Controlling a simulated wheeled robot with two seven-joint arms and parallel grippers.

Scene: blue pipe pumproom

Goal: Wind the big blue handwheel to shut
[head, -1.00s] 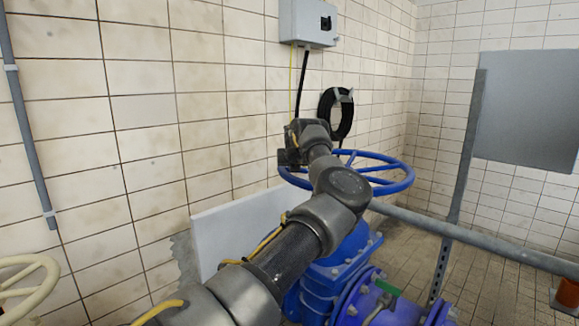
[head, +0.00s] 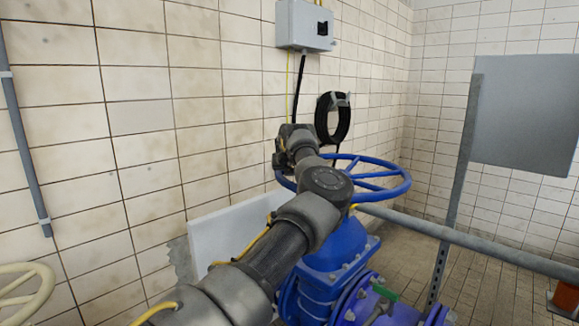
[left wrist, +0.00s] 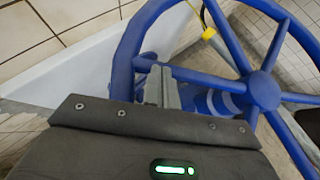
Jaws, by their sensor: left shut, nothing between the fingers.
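The big blue handwheel (head: 393,191) lies roughly flat on top of a blue valve body (head: 338,257). My left arm crosses in front of the wheel and hides its left part in the head view. The left wrist view shows the wheel's rim (left wrist: 124,62), hub (left wrist: 263,91) and several spokes. My left gripper (left wrist: 160,84) is shut and empty. Its fingers are inside the rim, beside a spoke that runs to the hub; whether they touch it I cannot tell. In the head view the fingertips are hidden behind the arm. My right gripper is not in view.
A grey rail (head: 470,239) runs right of the valve, with a post and grey panel (head: 526,110). A white slab (head: 222,236) leans by the tiled wall. A cream handwheel (head: 28,290) is at lower left. A black hose coil (head: 333,118) hangs behind.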

